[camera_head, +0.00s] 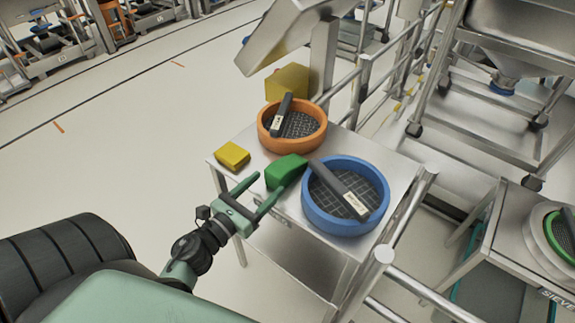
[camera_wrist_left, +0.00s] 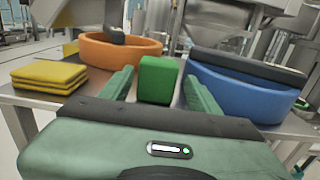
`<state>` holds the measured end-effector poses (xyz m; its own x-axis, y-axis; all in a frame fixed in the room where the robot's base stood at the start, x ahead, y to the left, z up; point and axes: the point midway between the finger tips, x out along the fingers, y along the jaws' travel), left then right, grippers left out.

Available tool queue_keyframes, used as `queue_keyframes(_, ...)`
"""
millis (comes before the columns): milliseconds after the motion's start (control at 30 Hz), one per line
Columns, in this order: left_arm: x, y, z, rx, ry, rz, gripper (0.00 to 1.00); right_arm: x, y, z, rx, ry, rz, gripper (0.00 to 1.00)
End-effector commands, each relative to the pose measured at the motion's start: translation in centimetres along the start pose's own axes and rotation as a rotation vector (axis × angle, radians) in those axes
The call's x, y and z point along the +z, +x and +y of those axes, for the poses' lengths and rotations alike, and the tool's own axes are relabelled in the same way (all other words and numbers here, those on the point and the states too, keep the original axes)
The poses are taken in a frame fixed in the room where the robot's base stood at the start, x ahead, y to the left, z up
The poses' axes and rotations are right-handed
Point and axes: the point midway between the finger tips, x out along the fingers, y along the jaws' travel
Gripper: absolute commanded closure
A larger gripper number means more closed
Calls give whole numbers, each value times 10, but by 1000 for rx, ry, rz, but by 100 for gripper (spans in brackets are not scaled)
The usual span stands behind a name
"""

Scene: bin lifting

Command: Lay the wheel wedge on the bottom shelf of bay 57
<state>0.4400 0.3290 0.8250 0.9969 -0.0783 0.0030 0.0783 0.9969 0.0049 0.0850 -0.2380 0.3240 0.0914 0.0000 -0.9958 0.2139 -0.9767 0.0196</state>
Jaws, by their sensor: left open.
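The green wedge (camera_head: 286,172), which I take as the wheel wedge, lies on a metal table (camera_head: 222,160) between an orange-rimmed sieve and a blue-rimmed sieve. My left gripper (camera_head: 270,182) is open at the table's near edge, with its fingertips close to the wedge. In the left wrist view the wedge (camera_wrist_left: 158,80) shows between the two open fingers (camera_wrist_left: 157,88), with gaps on both sides. I cannot tell how far the fingers reach past its near face. My right gripper is out of view. No bay number 57 is readable.
The orange sieve (camera_head: 265,131) and blue sieve (camera_head: 318,219) flank the wedge closely, each with a dark bar across it. Yellow pads (camera_head: 232,155) lie left. Metal rails (camera_head: 405,215) run along the right. Racks (camera_head: 60,50) stand far left across open floor (camera_head: 120,140).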

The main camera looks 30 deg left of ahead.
Motion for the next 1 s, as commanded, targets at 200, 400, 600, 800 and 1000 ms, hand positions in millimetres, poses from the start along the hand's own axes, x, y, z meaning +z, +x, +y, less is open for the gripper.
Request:
queue_keyframes(200, 2, 32, 0, 0, -3, -1, 38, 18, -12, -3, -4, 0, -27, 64)
queue_keyframes(400, 4, 48, 1, 1, -3, -1, 38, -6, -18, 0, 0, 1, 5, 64)
queue_keyframes(600, 4, 78, 2, 1, -5, -1, 38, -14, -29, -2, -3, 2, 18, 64)
queue_keyframes(800, 2, 88, 2, 1, -5, 1, 38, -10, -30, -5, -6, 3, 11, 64)
queue_keyframes(1000, 2, 87, 2, 1, -5, 1, 52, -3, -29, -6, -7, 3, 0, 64)
